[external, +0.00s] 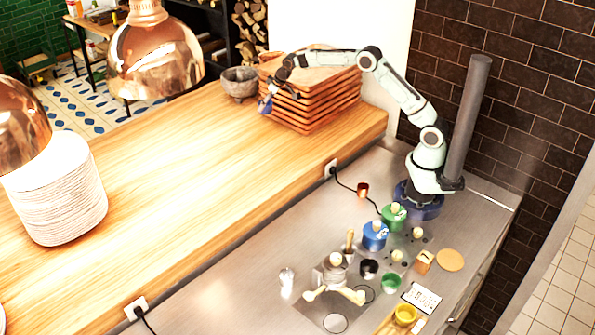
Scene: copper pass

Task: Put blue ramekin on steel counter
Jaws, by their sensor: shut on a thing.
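My gripper (271,90) is at the far end of my outstretched arm, by the left side of a stack of wooden boards. It is shut on a small blue thing, which looks like the blue ramekin (265,105), above the wooden pass. The ramekin is small and partly hidden by the gripper, and I cannot tell whether it touches the wood. The steel counter (300,232) runs lower, along the front of the wooden pass, and my arm's base stands at its right end.
The wooden boards (315,95) and a grey stone bowl (239,82) are close to my gripper. Copper lamps (155,60) hang at left, above a plate stack (55,190). Blue (375,237) and green (393,217) canisters and several small cups crowd the counter's right part; its left part is clearer.

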